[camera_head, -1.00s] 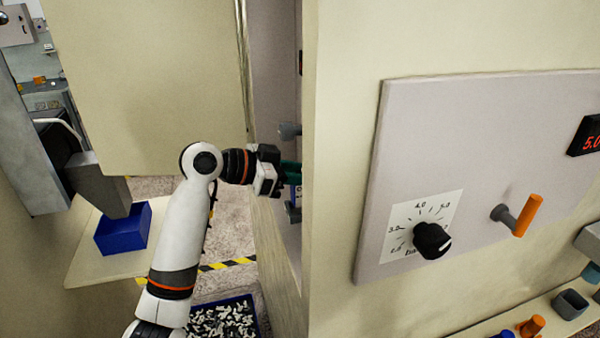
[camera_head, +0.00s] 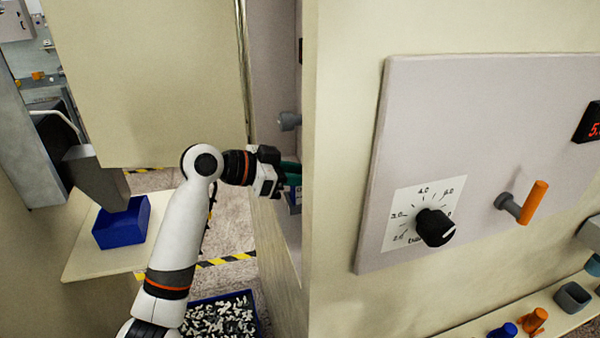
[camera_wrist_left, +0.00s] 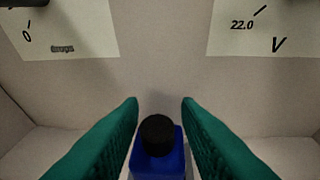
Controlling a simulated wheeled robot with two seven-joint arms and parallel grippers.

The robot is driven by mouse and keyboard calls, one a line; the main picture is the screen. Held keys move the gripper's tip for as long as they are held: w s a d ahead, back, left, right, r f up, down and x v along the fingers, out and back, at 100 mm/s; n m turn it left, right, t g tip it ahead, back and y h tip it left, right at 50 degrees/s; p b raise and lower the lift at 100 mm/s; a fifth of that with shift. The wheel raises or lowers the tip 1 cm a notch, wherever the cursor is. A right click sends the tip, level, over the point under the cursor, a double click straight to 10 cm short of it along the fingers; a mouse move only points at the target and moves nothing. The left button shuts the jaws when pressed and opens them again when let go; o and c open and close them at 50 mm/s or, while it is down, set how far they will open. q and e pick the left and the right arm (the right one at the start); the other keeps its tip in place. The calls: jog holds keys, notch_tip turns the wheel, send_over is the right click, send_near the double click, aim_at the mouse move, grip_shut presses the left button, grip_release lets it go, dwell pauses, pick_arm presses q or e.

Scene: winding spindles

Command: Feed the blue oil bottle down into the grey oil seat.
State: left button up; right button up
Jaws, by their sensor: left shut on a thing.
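The blue oil bottle (camera_wrist_left: 160,165) with its black cap shows at the bottom middle of the left wrist view. It stands between the green fingers of my left gripper (camera_wrist_left: 160,104), which is shut on it. In the head view my left gripper (camera_head: 288,178) reaches into the recess beside the cream wall. The bottle there is only a small blue patch (camera_head: 294,198) at the fingers, partly hidden by the wall edge. I cannot make out the grey oil seat for certain in either view. My right gripper is not in view.
A cream wall edge stands close right of the left gripper, with a panel (camera_head: 500,110) carrying a dial (camera_head: 435,228) and an orange lever (camera_head: 534,202). A grey knob (camera_head: 290,120) sits above the gripper. A blue box (camera_head: 122,225) stands at left; a bin of pieces (camera_head: 222,318) lies below.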

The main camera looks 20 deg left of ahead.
pick_arm(q)
jog(key=shift+f, duration=0.15)
jog(key=o, duration=1.2)
jog(key=b+v, duration=0.3)
jog(key=v, duration=0.9)
jog(key=shift+f, duration=0.1)
